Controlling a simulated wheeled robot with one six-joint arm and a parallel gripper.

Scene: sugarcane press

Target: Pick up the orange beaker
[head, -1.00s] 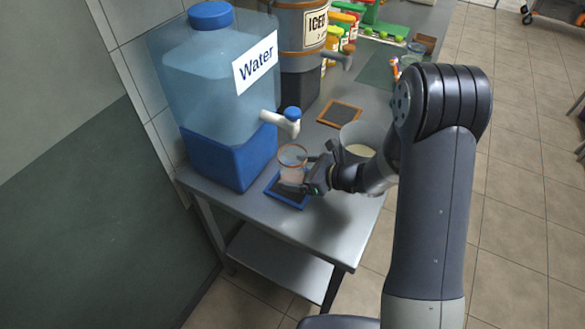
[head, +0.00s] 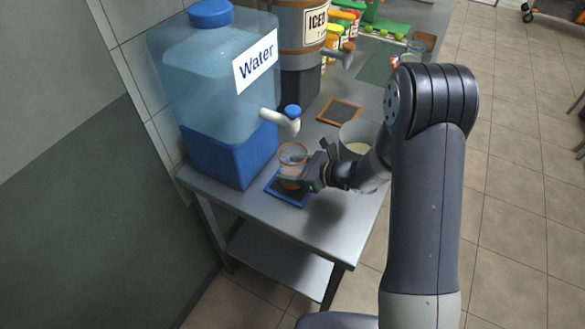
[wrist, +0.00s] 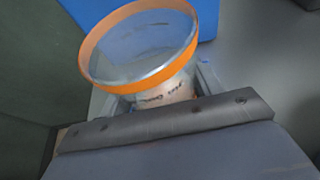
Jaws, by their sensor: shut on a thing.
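The orange beaker (head: 291,157) is a clear cup with an orange rim. It stands upright on or just over the blue-edged mat (head: 277,193), below the water dispenser's tap. In the wrist view the beaker (wrist: 140,48) rises above my gripper with its orange rim near the camera, and markings show on its wall. My gripper (head: 297,180) reaches it from the right and is shut on its lower part. The fingers (wrist: 150,105) are partly hidden behind the gripper body and the beaker. I cannot tell whether the beaker's base touches the mat.
The water dispenser (head: 215,90) stands close behind, its white tap (head: 281,121) just above the beaker. A larger clear container with pale contents (head: 355,138) stands to the right, beside my arm. An orange-edged mat (head: 341,112) lies farther back. The table's front area is bare.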

